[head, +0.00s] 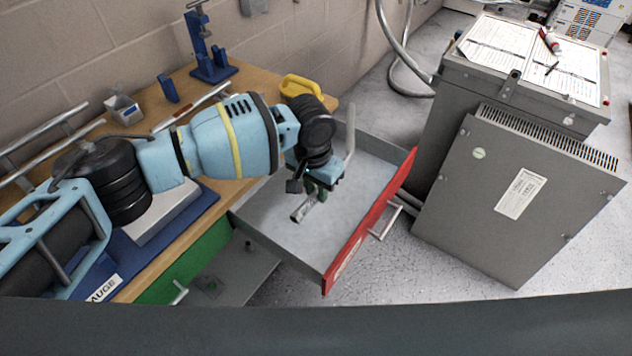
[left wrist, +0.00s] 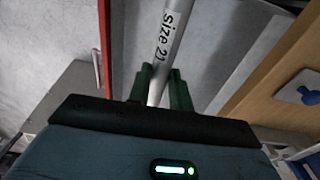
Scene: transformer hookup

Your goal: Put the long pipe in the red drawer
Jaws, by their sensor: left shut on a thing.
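The red drawer (head: 370,222) is pulled out from the wooden workbench, with its grey inside showing. My left gripper (head: 318,192) is over the open drawer and points down into it. It is shut on a light grey pipe (head: 303,211), whose lower end shows below the fingers. I cannot tell whether the pipe touches the drawer floor. My right gripper is not in view.
A green drawer front (head: 190,262) is below the bench top. The bench holds a metal pipe (head: 195,104), a blue stand (head: 212,68), a small bin (head: 123,109) and a yellow object (head: 302,86). A grey transformer cabinet (head: 520,190) stands right of the drawer.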

